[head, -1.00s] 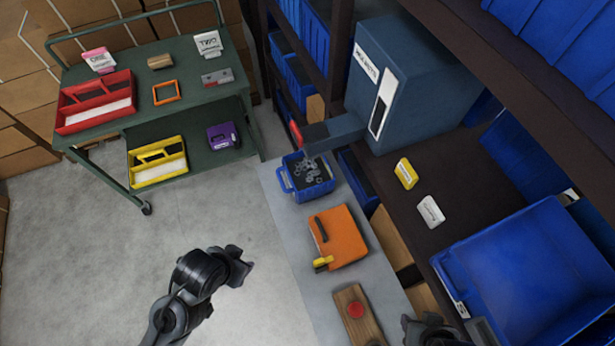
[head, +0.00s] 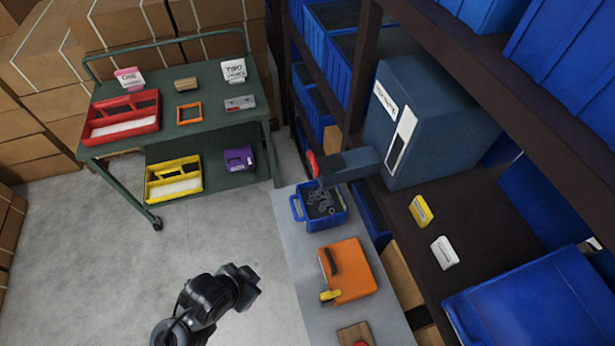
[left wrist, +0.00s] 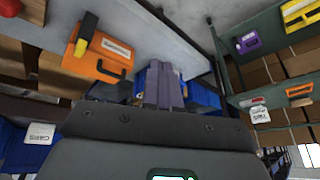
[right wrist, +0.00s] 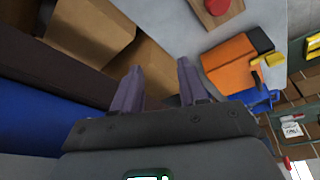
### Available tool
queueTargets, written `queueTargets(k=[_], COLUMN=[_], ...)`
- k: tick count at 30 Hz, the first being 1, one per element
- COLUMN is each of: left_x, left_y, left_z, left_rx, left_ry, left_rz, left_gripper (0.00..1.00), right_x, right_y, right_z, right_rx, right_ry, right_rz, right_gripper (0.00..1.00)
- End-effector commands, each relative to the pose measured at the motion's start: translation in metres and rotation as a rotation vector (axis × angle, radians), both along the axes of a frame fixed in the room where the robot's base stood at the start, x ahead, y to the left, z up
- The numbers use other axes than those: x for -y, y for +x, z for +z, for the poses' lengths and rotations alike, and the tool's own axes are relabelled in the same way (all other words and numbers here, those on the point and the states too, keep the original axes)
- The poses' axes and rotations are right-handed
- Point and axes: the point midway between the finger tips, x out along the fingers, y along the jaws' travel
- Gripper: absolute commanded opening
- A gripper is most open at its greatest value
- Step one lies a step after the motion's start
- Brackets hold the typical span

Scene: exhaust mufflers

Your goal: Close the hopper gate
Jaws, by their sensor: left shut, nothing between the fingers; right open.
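The blue-grey hopper (head: 440,125) stands on the dark shelf at the right, with a white label and a pale slot on its front. Its chute (head: 350,166) points left over a blue bin (head: 335,212) holding grey metal pieces. A red part (head: 312,164) shows at the chute's end; whether the gate stands open I cannot tell. My left gripper (head: 252,280) is shut and empty over the floor, left of the bench and well apart from the hopper. Its closed fingers show in the left wrist view (left wrist: 163,82). My right gripper (right wrist: 158,82) is open and empty, outside the head view.
An orange case (head: 356,272) with a yellow latch and a wooden block with a red button (head: 356,335) lie on the grey bench (head: 302,292). Yellow (head: 421,211) and white (head: 445,252) tags lie on the shelf. A green cart (head: 215,135) stands back left.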

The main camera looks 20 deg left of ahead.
Motion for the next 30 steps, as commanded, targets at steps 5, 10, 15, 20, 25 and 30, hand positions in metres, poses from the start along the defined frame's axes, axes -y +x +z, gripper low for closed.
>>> queueTargets(k=[5, 10, 15, 20, 25, 30], left_x=[0.020, 0.040, 0.048, 0.024, -0.045, -0.102], left_y=[0.042, 0.079, 0.105, 0.122, 0.154, 0.192], left_z=[0.001, -0.003, 0.001, 0.015, 0.050, 0.090], left_rx=[0.263, 0.573, 0.893, 1.170, 1.319, 1.282], left_ry=[0.067, 0.191, 0.306, 0.388, 0.464, 0.595], left_rz=[-0.256, -0.596, -0.933, -1.207, -1.402, -1.474], left_gripper=[0.00, 0.00, 0.00, 0.00, 0.00, 0.00], right_x=[-0.001, -0.001, 0.000, 0.001, 0.002, 0.002], right_y=[0.000, 0.000, 0.000, 0.000, 0.000, 0.000], right_z=[0.000, 0.002, 0.006, 0.011, 0.018, 0.022], right_rx=[0.000, 0.000, 0.000, 0.000, -0.001, 0.000], right_ry=[0.004, 0.003, 0.001, -0.004, -0.009, -0.007], right_rz=[-0.002, -0.002, -0.001, 0.003, 0.005, 0.004], right_gripper=[0.43, 0.43, 0.43, 0.43, 0.43, 0.43])
